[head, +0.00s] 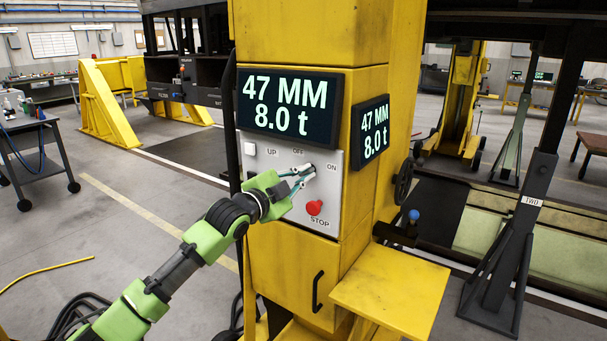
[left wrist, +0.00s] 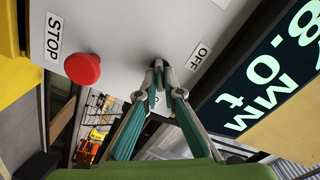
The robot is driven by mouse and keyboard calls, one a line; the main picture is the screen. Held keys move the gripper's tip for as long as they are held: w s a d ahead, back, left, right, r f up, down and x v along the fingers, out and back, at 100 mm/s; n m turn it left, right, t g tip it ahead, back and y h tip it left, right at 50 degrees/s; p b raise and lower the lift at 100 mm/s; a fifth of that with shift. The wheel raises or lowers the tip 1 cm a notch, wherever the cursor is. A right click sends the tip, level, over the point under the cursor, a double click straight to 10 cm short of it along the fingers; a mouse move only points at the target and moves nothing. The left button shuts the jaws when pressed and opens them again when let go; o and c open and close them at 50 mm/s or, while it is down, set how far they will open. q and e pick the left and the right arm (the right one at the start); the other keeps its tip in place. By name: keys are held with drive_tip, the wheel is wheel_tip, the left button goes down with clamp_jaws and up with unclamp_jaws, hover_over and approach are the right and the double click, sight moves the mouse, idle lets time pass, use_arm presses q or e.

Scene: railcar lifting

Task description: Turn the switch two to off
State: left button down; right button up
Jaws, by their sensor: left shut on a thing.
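A grey control panel (head: 333,207) on the yellow lifting column (head: 300,30) carries the labels UP, OFF and ON. My left gripper (head: 303,173) is at the switch on this panel, below and between OFF and ON. In the left wrist view my left gripper (left wrist: 159,70) has its fingertips closed together on the small dark switch (left wrist: 156,61), near the OFF label (left wrist: 199,57). The fingers hide most of the switch, so its exact setting is unclear. I see no number on this panel. My right gripper is not in view.
A red STOP button (head: 314,207) sits just below the gripper, and a white button (head: 250,149) is at the panel's left. A display (head: 290,106) above reads 47 MM and 8.0 t. A yellow shelf (head: 390,285) juts out below right. A dark stand (head: 510,240) marked TWO stands right.

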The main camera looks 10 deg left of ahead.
use_arm(q)
drive_tip(key=n+p, duration=0.1)
drive_tip(key=n, duration=0.1)
drive_tip(key=shift+r+n+p, duration=0.1)
drive_tip(key=shift+n+p, duration=0.2)
drive_tip(key=shift+n, duration=0.1)
drive_tip(key=n+p, duration=0.1)
drive_tip(key=n, duration=0.1)
drive_tip(key=shift+n, duration=0.4)
drive_tip(key=n+p, duration=0.1)
drive_tip(key=n, duration=0.3)
drive_tip(key=shift+a, duration=0.1)
drive_tip(key=shift+n+p, duration=0.45)
drive_tip(key=shift+n, duration=0.55)
drive_tip(key=c, duration=2.2)
unclamp_jaws()
